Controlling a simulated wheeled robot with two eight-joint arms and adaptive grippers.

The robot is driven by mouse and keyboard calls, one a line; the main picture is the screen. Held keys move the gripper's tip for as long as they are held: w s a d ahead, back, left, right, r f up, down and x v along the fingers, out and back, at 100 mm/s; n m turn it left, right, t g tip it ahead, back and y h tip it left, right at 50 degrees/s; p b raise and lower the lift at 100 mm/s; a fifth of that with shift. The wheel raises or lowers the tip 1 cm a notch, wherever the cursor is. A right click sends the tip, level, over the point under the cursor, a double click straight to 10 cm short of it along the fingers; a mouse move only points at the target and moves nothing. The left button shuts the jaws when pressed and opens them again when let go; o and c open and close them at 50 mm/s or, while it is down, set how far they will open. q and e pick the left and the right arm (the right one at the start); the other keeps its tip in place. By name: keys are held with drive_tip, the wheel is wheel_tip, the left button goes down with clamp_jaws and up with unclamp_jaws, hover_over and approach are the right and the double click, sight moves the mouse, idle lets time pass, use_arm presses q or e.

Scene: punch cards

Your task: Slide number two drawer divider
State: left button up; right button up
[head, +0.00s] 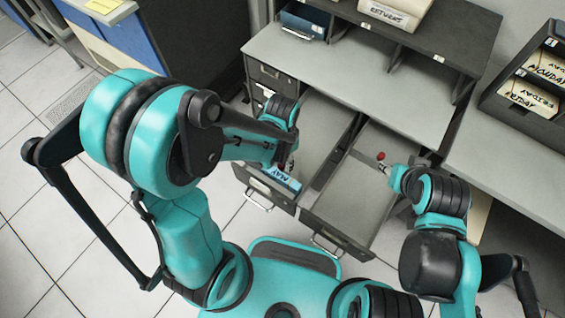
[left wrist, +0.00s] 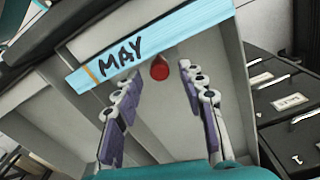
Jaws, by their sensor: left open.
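Two drawers are pulled out side by side: a left one (head: 312,160) and a right one (head: 345,207). A blue-edged divider marked MAY (head: 281,178) stands near the front of the left drawer; it also shows in the left wrist view (left wrist: 185,37). A red knob (left wrist: 159,69) is beside that divider. My left gripper (left wrist: 158,108) is open, with the knob just beyond and between its fingertips, not gripped. In the head view my arm mostly hides these fingers. Another red knob (head: 381,156) is in the right drawer, near my right gripper (head: 387,172), whose fingers are too small to read.
A grey desktop (head: 340,70) lies above the drawers, with dark shelving behind it. A dark rack with cards marked FRIDAY (head: 527,96) stands on the right-hand counter. Closed drawers with handles (left wrist: 290,101) show at the right of the left wrist view.

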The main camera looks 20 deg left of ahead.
use_arm(q)
drive_tip(key=shift+f, duration=0.45)
clamp_jaws()
drive_tip(key=w+d, duration=0.1)
drive_tip(key=w, duration=0.3)
drive_tip(key=w+d, duration=0.2)
drive_tip(key=w, duration=0.2)
drive_tip(key=w+d+b, duration=0.1)
drive_tip(key=w, duration=0.3)
drive_tip(key=shift+w+d, duration=0.25)
drive_tip(key=shift+d, duration=0.05)
unclamp_jaws()
